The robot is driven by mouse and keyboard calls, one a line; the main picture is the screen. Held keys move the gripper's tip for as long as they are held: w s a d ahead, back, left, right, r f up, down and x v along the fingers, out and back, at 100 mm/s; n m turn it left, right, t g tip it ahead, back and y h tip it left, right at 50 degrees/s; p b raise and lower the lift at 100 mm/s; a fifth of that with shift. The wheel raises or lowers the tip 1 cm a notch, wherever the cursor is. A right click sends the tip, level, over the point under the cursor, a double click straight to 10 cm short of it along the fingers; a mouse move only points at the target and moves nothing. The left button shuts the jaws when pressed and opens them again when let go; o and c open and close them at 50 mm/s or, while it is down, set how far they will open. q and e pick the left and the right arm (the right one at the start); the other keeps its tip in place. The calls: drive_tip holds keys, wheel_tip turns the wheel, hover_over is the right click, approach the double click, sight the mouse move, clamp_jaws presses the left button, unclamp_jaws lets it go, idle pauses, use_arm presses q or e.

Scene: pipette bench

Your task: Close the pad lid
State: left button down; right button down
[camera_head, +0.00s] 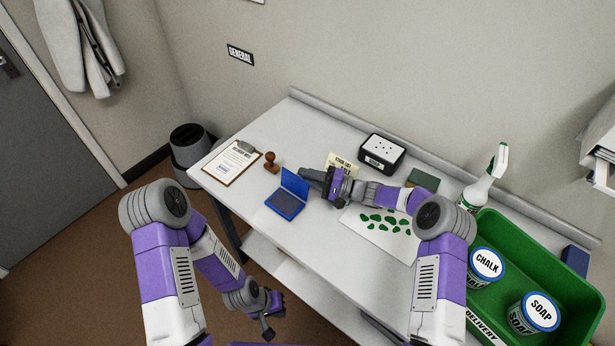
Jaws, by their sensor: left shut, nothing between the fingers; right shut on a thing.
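The blue ink pad (284,205) lies on the white table with its lid (295,182) standing up, open, along its back edge. My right gripper (304,173) reaches in from the right. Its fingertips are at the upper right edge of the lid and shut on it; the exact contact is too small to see. My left gripper (268,332) is shut and empty, low down in front of the table's front edge, well away from the pad.
A wooden stamp (271,161) and a clipboard (232,162) are left of the pad. Behind my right arm are a small card (343,160) and a black box (382,153). A sheet with green shapes (395,240), a spray bottle (478,190) and a green crate (540,258) are on the right.

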sight(307, 183)
drive_tip(key=n, duration=0.1)
drive_tip(key=s+a+n+h+b, duration=0.1)
drive_tip(key=shift+s+r+n+b, duration=0.15)
drive_tip(key=shift+r+n+b, duration=0.15)
drive_tip(key=shift+r+n, duration=0.1)
drive_tip(key=s+n+b, duration=0.1)
drive_tip(key=b, duration=0.1)
drive_tip(key=a+n+h+b, duration=0.1)
drive_tip(key=n+b, duration=0.1)
drive_tip(key=shift+s+a+r+h, duration=0.15)
drive_tip(key=shift+s+r+h, duration=0.15)
drive_tip(key=shift+s, duration=0.1)
drive_tip(key=c, duration=1)
unclamp_jaws()
drive_tip(key=p+v, duration=0.1)
drive_tip(key=v, duration=0.6)
drive_tip(key=shift+d+r, duration=0.1)
drive_tip(key=shift+d, duration=0.2)
